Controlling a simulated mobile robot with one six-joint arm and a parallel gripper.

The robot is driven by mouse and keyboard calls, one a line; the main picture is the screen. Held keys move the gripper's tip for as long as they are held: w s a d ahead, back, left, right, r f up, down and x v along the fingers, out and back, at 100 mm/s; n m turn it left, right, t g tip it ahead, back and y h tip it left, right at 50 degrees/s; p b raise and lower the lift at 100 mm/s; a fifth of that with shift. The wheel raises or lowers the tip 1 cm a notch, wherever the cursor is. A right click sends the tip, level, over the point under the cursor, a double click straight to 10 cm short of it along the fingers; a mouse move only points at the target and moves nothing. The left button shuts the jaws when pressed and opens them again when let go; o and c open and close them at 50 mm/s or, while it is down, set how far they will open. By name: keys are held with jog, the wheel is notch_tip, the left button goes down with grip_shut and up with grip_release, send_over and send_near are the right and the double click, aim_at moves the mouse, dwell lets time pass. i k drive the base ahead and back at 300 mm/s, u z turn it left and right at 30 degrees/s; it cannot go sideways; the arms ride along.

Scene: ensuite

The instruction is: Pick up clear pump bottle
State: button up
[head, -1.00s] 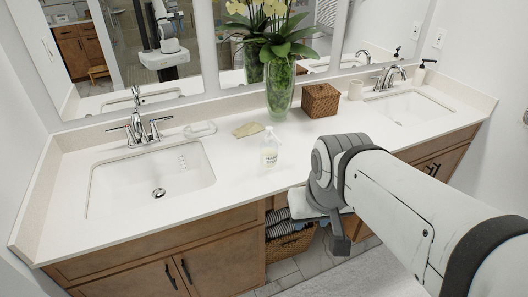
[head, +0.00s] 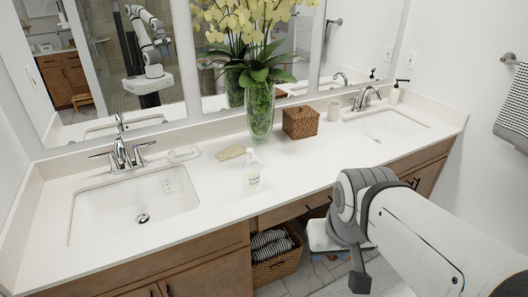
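The clear pump bottle (head: 252,172) stands upright on the white double-sink counter, near its front edge and right of the left sink. It carries a pale label with dark print. My gripper (head: 359,280) hangs low in front of the counter, to the right of the bottle and apart from it. Only a dark part at the end of my arm shows, and I cannot make out its fingers.
A glass vase (head: 260,112) with orchids stands behind the bottle. A wicker box (head: 300,123), a cup (head: 334,111) and a dark-topped dispenser (head: 395,93) stand farther right. A folded cloth (head: 231,153) and soap dish (head: 184,154) lie behind left. Counter right of the bottle is clear.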

aim_at(251, 169)
jog(key=z, duration=0.2)
jog(key=i, duration=1.3)
jog(key=u, duration=0.45)
